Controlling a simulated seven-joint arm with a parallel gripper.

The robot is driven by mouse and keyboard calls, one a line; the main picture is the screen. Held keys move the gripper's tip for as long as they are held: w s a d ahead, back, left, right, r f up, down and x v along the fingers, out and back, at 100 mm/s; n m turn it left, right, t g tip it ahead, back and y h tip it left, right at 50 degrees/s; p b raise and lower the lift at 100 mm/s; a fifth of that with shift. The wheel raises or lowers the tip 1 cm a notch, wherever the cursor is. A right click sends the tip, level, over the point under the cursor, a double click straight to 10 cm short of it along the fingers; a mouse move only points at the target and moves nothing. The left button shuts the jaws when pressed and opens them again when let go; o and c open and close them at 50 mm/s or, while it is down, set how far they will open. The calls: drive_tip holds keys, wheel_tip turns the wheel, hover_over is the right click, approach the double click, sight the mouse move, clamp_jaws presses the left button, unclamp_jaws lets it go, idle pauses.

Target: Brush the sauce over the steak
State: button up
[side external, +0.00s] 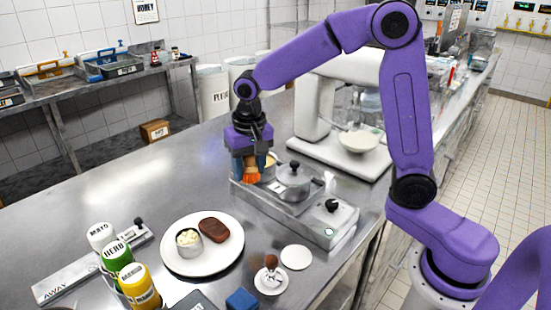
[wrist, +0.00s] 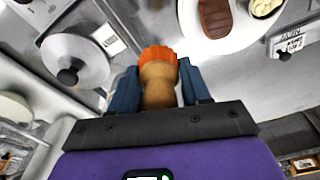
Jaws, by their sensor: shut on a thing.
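The steak (side external: 214,230) is a brown slab on a white plate (side external: 190,265) at the front of the steel counter. It also shows at the top of the wrist view (wrist: 215,17). A small metal cup (side external: 188,243) of pale, lumpy food stands beside the steak on the plate. My gripper (side external: 250,172) is shut on a brush (wrist: 158,78) with a wooden handle and orange bristles. The bristles point down, beside the hot-plate unit and apart from the steak. A lidded pot (side external: 292,183) sits on that unit. I cannot tell which container holds the sauce.
Labelled bottles (side external: 138,285) stand left of the plate. A small white dish with a brown-knobbed tool (side external: 271,265), a white disc (side external: 296,257) and a blue block (side external: 241,300) lie to its right. A white stand mixer (side external: 320,120) is behind the pot. The counter's left middle is clear.

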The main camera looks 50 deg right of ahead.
hover_over(225, 234)
wheel_tip(225, 234, down, 3)
drive_tip(key=shift+s+f, duration=0.15)
drive_tip(key=shift+f, duration=2.5)
drive_tip(key=shift+w+a+f, duration=0.1)
drive_tip(key=shift+w+f, duration=0.25)
drive_tip(key=shift+f, duration=0.25)
drive_tip(key=shift+w+f, duration=0.35)
drive_tip(key=shift+f, duration=0.25)
drive_tip(key=shift+w, duration=4)
drive_tip(key=shift+s, duration=4.8)
wheel_tip(225, 234, up, 8)
drive_tip(key=shift+r, duration=0.1)
